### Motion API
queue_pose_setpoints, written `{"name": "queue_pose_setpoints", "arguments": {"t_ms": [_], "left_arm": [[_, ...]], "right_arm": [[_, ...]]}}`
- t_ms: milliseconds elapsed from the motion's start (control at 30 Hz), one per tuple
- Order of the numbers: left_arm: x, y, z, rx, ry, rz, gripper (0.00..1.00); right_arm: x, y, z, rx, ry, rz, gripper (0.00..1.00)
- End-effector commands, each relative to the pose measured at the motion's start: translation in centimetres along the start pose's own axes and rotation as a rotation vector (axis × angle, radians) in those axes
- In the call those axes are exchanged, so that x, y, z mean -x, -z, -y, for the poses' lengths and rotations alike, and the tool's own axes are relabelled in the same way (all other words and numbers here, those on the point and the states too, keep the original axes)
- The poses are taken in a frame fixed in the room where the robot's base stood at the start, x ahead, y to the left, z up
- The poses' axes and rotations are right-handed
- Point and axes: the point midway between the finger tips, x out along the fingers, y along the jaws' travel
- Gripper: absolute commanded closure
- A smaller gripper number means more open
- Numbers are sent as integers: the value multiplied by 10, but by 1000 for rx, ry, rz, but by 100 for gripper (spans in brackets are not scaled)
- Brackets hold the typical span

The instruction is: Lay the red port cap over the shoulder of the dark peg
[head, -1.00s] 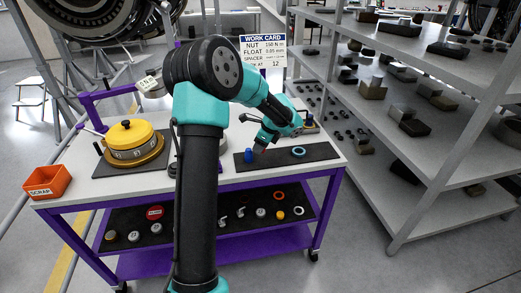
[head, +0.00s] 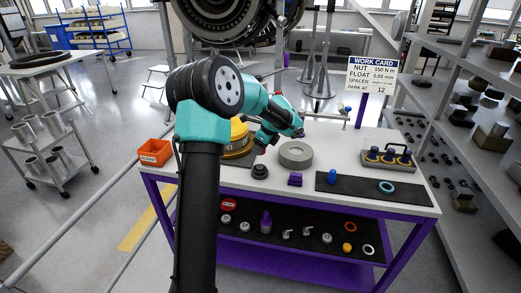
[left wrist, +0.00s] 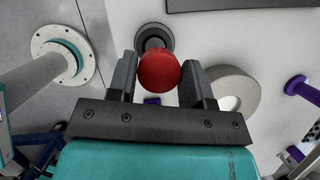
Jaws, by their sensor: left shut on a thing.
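The red port cap (left wrist: 159,71) is a round red disc held between the two fingers of my left gripper (left wrist: 158,80) in the left wrist view. In the head view my left gripper (head: 259,148) hangs above the table between the yellow housing and the grey ring; the cap is hard to make out there. The dark peg (head: 260,171) stands on the table just below the gripper. In the left wrist view the dark peg (left wrist: 154,36) shows just beyond the cap, which partly covers it; they look apart. My right gripper is not in view.
A grey ring (head: 296,155) and a purple block (head: 295,179) stand right of the peg. A black mat (head: 350,188) bears a blue pin and blue ring. An orange scrap bin (head: 155,152) sits at the left edge.

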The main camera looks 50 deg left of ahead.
Motion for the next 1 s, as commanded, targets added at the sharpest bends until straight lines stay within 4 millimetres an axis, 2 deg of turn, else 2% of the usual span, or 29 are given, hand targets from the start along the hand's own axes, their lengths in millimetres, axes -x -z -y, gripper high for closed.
{"name": "queue_pose_setpoints", "arguments": {"t_ms": [567,1000], "left_arm": [[-2,1,0,-1,-1,0,76],[-22,9,0,-2,-1,0,76]], "right_arm": [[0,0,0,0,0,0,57],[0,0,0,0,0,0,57]]}}
